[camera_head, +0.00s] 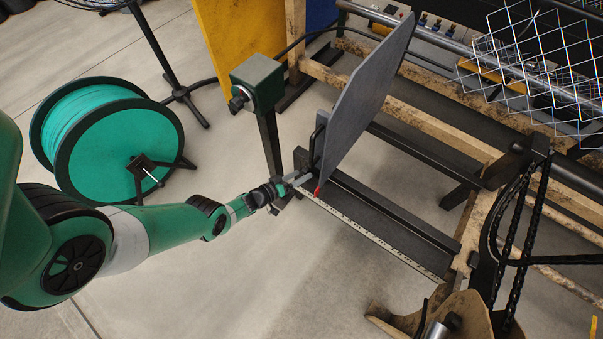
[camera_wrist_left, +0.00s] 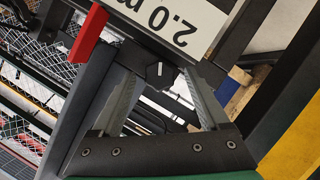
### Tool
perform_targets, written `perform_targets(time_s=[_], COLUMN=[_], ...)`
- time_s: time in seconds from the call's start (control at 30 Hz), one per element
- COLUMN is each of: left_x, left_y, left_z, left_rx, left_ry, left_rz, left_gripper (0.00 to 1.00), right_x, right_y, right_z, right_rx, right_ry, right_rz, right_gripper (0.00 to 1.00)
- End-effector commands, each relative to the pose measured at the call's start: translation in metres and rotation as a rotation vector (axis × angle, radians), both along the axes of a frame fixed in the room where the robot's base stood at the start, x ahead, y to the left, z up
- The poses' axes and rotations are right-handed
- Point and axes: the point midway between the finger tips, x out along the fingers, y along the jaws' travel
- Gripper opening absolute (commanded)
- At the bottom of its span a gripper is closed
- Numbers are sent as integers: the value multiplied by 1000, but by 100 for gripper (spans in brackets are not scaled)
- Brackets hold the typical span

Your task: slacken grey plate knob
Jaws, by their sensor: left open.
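The large grey plate (camera_head: 365,95) stands upright on the black rail (camera_head: 385,215) in the head view. A red pointer (camera_head: 317,191) sits at its foot beside the ruler strip (camera_head: 380,240). In the left wrist view a small dark knob (camera_wrist_left: 159,73) shows between the fingertips, below a white label reading "2.0 m" (camera_wrist_left: 178,22); the red pointer (camera_wrist_left: 88,34) is to its left. In the head view I cannot make out the knob. My right gripper is out of view.
A green box on a post (camera_head: 257,84) stands close behind my left gripper. A green cable reel (camera_head: 118,150) is at the left. Wire mesh (camera_head: 545,65) hangs at the upper right over a wooden frame (camera_head: 430,85). The floor in front of the rail is clear.

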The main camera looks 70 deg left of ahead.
Motion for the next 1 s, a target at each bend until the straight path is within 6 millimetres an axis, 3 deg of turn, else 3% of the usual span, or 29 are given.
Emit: perform_targets(time_s=[0.03, 0.2, 0.43, 1.0], left_x=[-10, -47, -86, -93], left_y=[-2, -14, -26, -29], left_z=[10, 25, 33, 33], left_rx=[-3, -5, -2, 0], left_ry=[2, 2, 1, 0], left_rz=[5, 8, 6, 2], left_gripper=[78, 78, 78, 78], right_x=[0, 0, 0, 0], right_y=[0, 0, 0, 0], right_z=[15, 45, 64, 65], right_rx=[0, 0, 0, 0], right_ry=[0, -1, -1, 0], right_rz=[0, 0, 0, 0], right_gripper=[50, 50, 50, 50])
